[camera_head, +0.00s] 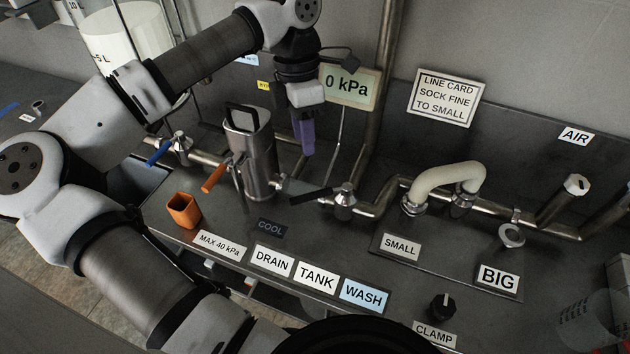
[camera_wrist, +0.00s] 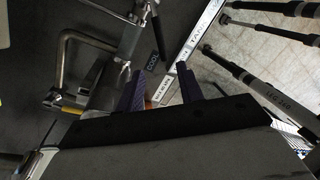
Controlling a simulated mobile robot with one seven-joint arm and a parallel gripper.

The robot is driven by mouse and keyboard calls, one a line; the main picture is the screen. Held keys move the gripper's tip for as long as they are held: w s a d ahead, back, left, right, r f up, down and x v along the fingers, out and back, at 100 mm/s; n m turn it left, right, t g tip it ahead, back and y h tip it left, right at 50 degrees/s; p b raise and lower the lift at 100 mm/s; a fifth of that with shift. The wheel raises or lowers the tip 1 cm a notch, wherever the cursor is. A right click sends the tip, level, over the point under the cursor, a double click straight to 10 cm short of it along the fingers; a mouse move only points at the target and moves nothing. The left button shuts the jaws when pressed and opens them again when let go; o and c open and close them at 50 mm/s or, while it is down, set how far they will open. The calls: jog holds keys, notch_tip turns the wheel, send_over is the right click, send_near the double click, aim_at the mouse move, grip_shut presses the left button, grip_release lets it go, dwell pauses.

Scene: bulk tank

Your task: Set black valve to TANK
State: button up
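The black valve's handle (camera_head: 311,194) lies roughly level along the steel pipe and points left from its silver valve body (camera_head: 344,203). The white TANK label (camera_head: 317,277) is on the front edge of the bench, between the DRAIN label (camera_head: 273,261) and the blue-tinted WASH label (camera_head: 364,295). My gripper (camera_head: 306,145) hangs above and behind the black handle, apart from it, with purple fingers pointing down. In the wrist view the two fingers (camera_wrist: 160,77) are spread with nothing held between them.
A steel canister (camera_head: 256,165) with an orange-handled valve (camera_head: 214,177) stands left of the black handle. A blue-handled valve (camera_head: 159,153) is further left. An orange cup (camera_head: 184,211) stands in front. A beige curved hose (camera_head: 443,178) rises at the right. A display (camera_head: 350,86) reads 0 kPa.

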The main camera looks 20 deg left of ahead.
aim_at(310, 194)
jog(key=f+p, duration=0.1)
jog(key=f, duration=0.3)
jog(key=s+d+f+p, duration=0.1)
jog(key=f, duration=0.3)
jog(key=s+f+p, duration=0.1)
jog(key=f, duration=0.3)
jog(key=shift+d+f, duration=0.15)
jog(key=shift+d, duration=0.25)
jog(key=shift+c, duration=0.5)
grip_shut()
